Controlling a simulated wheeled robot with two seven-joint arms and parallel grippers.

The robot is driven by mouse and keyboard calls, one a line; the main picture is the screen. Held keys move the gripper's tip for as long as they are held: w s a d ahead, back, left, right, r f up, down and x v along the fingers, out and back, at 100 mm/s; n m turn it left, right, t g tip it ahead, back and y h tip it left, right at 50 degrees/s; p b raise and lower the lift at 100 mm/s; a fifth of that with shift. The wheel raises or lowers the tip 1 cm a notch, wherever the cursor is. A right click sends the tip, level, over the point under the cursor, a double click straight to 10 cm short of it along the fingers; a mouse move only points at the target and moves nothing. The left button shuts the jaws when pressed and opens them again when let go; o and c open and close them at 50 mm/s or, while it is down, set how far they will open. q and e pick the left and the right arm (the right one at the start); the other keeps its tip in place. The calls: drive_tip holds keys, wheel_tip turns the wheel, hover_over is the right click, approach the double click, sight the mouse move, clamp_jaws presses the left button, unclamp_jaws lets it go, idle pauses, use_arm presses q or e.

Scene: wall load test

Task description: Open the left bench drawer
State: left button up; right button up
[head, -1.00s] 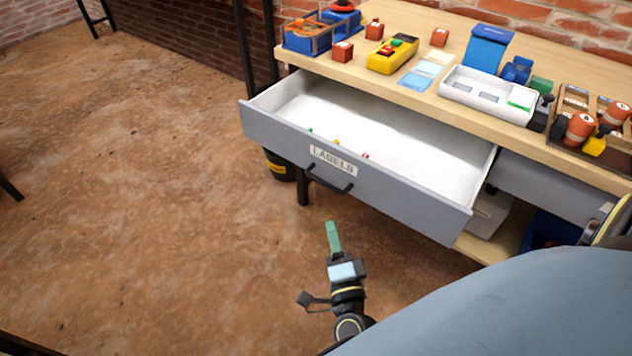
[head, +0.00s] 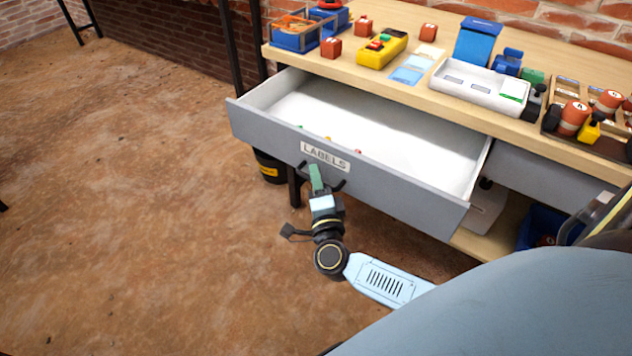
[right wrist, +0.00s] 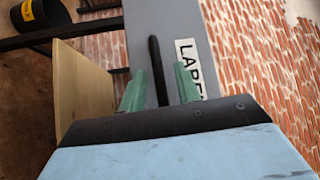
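The left bench drawer (head: 400,193) has a grey front with a LABELS plate (head: 325,157) and stands pulled well out, its white inside showing. Its black bar handle (head: 340,185) is partly hidden in the head view by my right gripper (head: 315,172). In the right wrist view the handle (right wrist: 156,62) runs between the two green fingers of my right gripper (right wrist: 159,85). The fingers are open, one on each side of the bar, with gaps visible. I cannot tell whether either touches it. My left gripper is not in view.
The wooden bench top (head: 400,88) holds blue bins, a yellow device (head: 381,48), a white tray (head: 478,90) and a dark organizer. A black bucket (head: 270,167) stands under the drawer's left side. The floor at left is clear.

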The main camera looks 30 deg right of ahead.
drive_tip(key=shift+w, duration=0.1)
clamp_jaws()
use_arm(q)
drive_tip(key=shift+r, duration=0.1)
use_arm(e)
drive_tip(key=shift+a, duration=0.1)
